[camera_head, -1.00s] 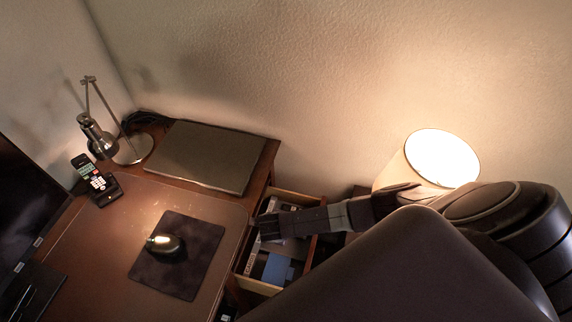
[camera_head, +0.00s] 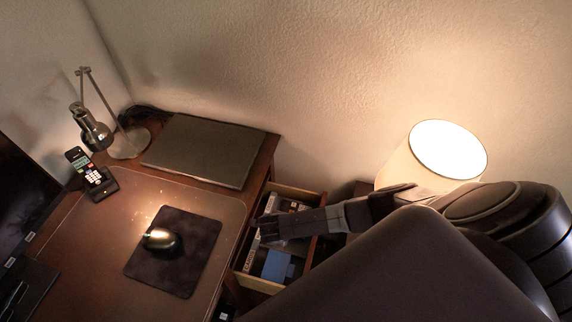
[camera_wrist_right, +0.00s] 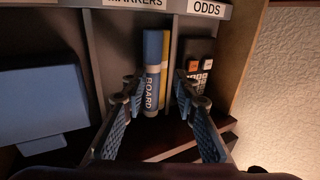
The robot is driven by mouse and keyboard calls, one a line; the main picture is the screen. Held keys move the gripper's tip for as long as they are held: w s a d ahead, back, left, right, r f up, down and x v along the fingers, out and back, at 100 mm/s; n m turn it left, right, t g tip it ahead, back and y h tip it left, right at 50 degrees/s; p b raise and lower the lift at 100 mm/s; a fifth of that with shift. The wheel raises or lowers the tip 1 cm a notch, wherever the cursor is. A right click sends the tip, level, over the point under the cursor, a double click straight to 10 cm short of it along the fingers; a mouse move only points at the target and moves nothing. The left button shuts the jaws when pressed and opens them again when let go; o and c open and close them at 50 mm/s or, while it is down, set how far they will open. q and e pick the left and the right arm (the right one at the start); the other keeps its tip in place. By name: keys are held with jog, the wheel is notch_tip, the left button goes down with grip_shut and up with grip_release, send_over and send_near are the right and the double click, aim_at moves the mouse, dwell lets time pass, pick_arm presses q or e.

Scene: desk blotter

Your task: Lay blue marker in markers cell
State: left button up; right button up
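The blue marker (camera_wrist_right: 152,60), lettered BOARD, lies in the cell labelled MARKERS (camera_wrist_right: 138,3) in the right wrist view. A yellow marker (camera_wrist_right: 165,62) lies against its right side. My right gripper (camera_wrist_right: 158,92) is open, with one finger on each side of the markers' near ends. I see a gap between the left finger and the blue marker; contact on the right is unclear. In the head view my right gripper (camera_head: 268,228) reaches over the open drawer (camera_head: 262,286) and hides part of it. My left gripper is not in view.
A blue box (camera_wrist_right: 45,105) fills much of the left compartment. Thin dividers (camera_wrist_right: 103,50) separate the cells. The desk holds a mouse (camera_head: 160,239), phone (camera_head: 90,172) and laptop (camera_head: 205,150).

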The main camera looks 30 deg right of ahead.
jog(key=shift+o, duration=0.7)
jog(key=v, duration=1.2)
